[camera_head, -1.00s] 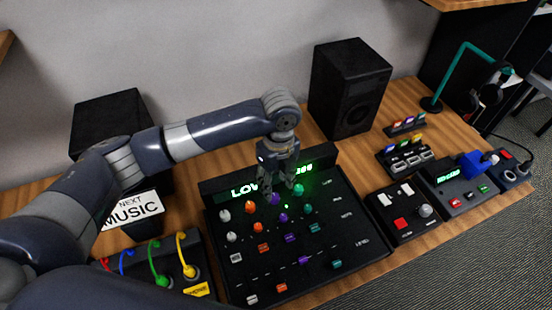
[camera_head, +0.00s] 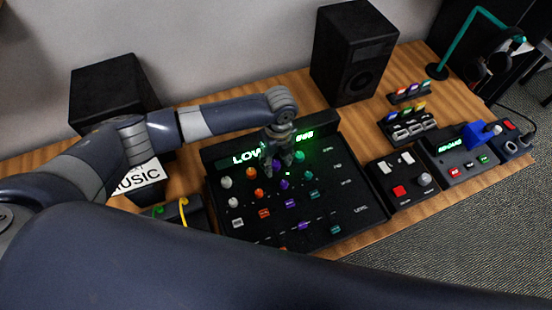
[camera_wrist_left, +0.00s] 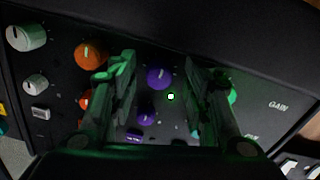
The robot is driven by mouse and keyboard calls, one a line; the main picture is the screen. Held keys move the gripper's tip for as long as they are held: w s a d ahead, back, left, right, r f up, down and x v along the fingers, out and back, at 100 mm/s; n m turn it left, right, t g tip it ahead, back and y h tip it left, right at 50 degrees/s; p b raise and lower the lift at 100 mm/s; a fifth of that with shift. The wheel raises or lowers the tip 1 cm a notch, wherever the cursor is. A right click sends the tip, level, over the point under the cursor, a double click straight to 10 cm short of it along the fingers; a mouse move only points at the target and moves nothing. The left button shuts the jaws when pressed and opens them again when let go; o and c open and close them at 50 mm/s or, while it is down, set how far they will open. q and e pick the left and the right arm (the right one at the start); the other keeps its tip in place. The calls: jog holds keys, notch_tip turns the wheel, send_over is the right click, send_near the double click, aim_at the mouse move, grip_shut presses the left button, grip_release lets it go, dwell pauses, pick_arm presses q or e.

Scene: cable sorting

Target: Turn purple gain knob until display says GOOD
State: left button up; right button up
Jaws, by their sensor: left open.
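The purple gain knob (camera_wrist_left: 159,77) shows in the wrist view between the two fingers, in the top row of the mixer, in line with the GAIN label. My left gripper (camera_wrist_left: 160,72) is open around the knob, with a gap on both sides. In the head view my left gripper (camera_head: 285,162) points down over the top row and mostly hides this knob. The mixer's display (camera_head: 245,157) reads LOW in green; the gripper covers its middle, and digits show at its right. My right gripper is not in view.
A smaller purple knob (camera_wrist_left: 147,118) sits just below, and an orange knob (camera_wrist_left: 90,54) stands to the left. A teal knob is partly behind the right finger. Speakers (camera_head: 354,52) stand behind; a button box (camera_head: 402,180) is at the right. My dark arm link fills the foreground.

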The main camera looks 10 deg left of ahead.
pick_arm(q)
jog(key=shift+f, duration=0.15)
jog(key=shift+c, duration=0.9)
grip_shut()
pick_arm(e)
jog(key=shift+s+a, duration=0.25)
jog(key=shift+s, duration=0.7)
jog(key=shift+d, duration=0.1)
pick_arm(q)
jog(key=shift+m, duration=1)
jog(key=shift+m+p, duration=0.3)
jog(key=shift+m, duration=1.1)
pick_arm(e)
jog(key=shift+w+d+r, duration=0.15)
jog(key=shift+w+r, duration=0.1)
pick_arm(q)
jog(key=shift+o, duration=0.9)
grip_release()
